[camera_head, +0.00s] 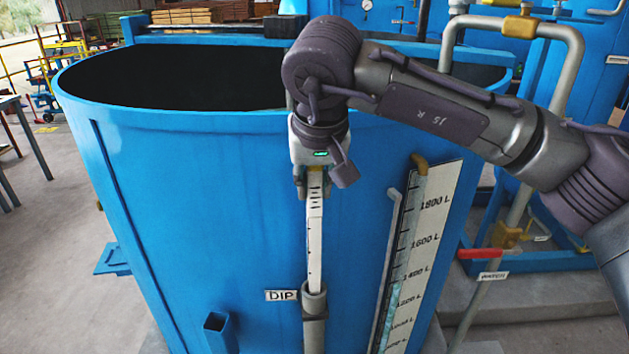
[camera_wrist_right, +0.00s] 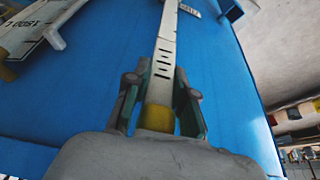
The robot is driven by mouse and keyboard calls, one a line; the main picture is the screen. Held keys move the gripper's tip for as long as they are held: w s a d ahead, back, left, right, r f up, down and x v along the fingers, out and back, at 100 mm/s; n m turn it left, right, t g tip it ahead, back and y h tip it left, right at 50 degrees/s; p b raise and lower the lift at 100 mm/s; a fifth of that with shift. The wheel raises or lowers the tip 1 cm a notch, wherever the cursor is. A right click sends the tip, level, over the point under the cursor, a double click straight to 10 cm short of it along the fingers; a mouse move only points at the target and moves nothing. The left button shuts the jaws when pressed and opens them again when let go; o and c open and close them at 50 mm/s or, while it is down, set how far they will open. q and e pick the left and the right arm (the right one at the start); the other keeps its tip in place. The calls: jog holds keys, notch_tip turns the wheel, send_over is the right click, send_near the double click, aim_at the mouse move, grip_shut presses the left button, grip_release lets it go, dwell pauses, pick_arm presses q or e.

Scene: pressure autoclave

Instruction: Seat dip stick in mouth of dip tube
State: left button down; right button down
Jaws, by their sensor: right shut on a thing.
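The dip stick (camera_head: 314,240) is a white graduated strip with black marks and a yellow top end. It hangs upright in front of the blue tank. My right gripper (camera_head: 314,188) is shut on its top end, and the right wrist view shows the fingers (camera_wrist_right: 160,100) on both sides of the stick (camera_wrist_right: 165,50) near the yellow part. The dip tube (camera_head: 315,310) is a grey vertical pipe beside the DIP label (camera_head: 282,295). The stick's lower end meets the tube's mouth; how far it sits inside is hidden. My left gripper is not in view.
The blue tank (camera_head: 240,200) is open at the top. A level gauge board (camera_head: 430,240) with a side pipe stands right of the tube. An empty blue holder (camera_head: 217,332) is at the lower left. A red-handled valve (camera_head: 480,254) is at the right.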

aim_at(315, 269)
jog(key=shift+f+b, duration=7.2)
jog(key=shift+f, duration=2.55)
jog(key=c, duration=0.9)
grip_release()
